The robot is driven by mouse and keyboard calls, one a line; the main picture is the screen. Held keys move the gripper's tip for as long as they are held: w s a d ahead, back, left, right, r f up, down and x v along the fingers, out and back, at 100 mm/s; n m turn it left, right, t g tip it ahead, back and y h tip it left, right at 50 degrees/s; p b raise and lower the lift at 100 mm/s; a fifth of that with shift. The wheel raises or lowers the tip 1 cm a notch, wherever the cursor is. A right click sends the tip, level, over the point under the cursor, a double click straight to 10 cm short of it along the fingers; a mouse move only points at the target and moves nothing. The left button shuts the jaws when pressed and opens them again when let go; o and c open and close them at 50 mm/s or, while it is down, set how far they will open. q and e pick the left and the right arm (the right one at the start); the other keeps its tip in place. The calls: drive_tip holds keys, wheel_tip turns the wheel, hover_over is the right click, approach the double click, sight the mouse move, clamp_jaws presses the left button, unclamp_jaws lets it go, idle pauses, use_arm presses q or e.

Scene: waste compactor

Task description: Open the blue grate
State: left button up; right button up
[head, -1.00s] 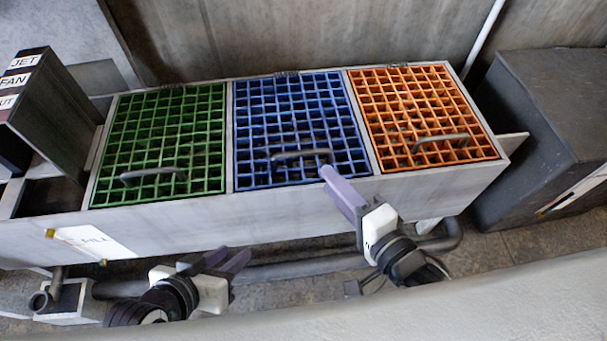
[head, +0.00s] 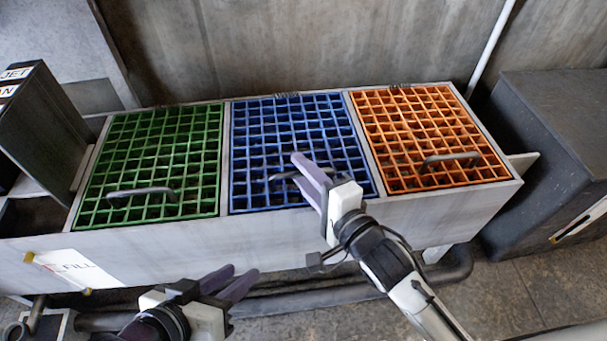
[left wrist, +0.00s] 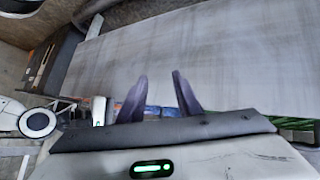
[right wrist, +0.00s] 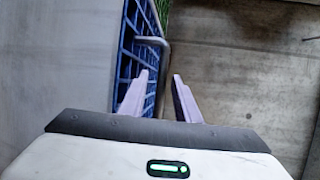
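The blue grate (head: 262,135) lies flat and closed in the middle of the grey trough. Its dark bar handle (head: 283,176) sits near the front edge, partly hidden behind my right gripper (head: 305,168). My right gripper is over the front of the grate, at the handle. In the right wrist view its fingers are apart, and the handle (right wrist: 165,70) shows between them; I cannot tell whether they touch it. My left gripper (head: 240,278) is low in front of the trough, with its fingers apart and empty in the left wrist view (left wrist: 158,88).
A green grate (head: 150,150) lies to the left and an orange grate (head: 425,125) to the right, both closed with handles. The trough's front wall (head: 180,240) faces me. A control box (head: 45,125) stands at the left, a dark cabinet (head: 550,150) at the right.

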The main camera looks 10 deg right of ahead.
drive_tip(key=shift+c, duration=0.4)
clamp_jaws()
